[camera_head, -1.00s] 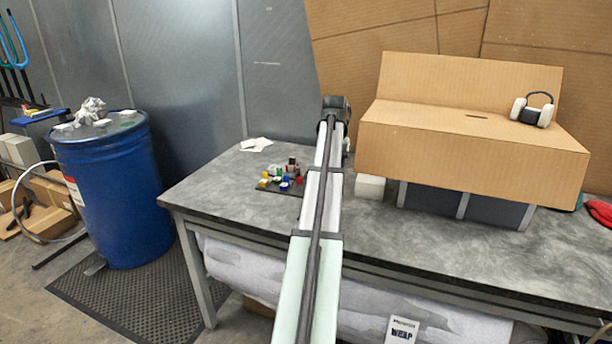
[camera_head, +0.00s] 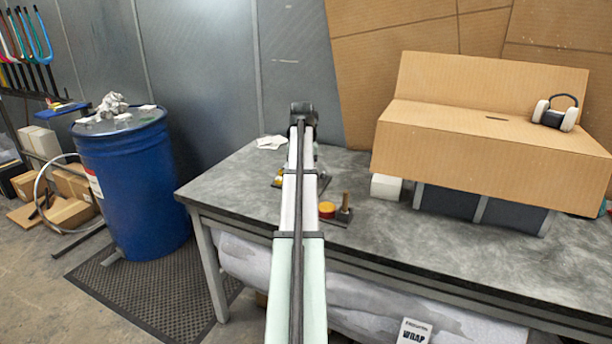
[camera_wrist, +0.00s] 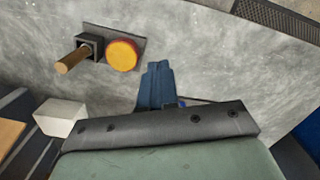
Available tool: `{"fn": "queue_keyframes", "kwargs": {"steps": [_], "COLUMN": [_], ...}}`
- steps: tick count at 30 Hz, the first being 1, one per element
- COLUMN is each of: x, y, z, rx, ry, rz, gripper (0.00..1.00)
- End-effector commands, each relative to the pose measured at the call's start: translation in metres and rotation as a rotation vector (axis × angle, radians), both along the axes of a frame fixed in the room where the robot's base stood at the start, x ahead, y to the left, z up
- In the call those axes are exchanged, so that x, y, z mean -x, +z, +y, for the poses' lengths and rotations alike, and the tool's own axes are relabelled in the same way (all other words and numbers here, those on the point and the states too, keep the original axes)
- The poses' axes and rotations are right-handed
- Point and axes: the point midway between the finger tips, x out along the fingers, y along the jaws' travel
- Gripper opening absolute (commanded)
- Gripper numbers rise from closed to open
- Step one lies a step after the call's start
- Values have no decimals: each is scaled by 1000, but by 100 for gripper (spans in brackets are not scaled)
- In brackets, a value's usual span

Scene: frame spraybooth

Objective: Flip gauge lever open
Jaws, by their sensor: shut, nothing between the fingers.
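The gauge is a round yellow and red dial (camera_head: 327,209) on a dark plate, and its dial also shows in the wrist view (camera_wrist: 122,55). Beside the dial a tan lever (camera_head: 346,201) stands up from a dark block on the same plate. In the wrist view the lever (camera_wrist: 72,61) points out from the block, left of the dial. My gripper (camera_wrist: 158,70) is shut and empty, with its blue fingertips over the tabletop, right of and below the dial in the wrist view, apart from the lever. In the head view my arm hides the gripper.
A white block (camera_head: 386,187) and a large cardboard box (camera_head: 480,145) with headphones (camera_head: 556,112) stand to the right. Small coloured parts (camera_head: 279,181) are mostly behind my arm. A blue drum (camera_head: 135,185) stands left.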

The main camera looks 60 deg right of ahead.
Motion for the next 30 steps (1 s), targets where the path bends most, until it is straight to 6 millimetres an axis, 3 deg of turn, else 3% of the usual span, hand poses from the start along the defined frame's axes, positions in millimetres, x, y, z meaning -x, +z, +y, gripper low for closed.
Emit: {"fn": "queue_keyframes", "kwargs": {"steps": [1,7,12,17,24,30], "x": [-18,-71,-103,-101,-93,-95], "y": [-6,-25,-39,-38,-16,-10], "z": [4,10,-7,-44,-95,-107], "rx": [-5,27,140,297,561,646], "ry": [24,86,87,18,-100,-167], "rz": [12,88,181,258,313,277], "gripper": [0,0,0,0,0,0]}}
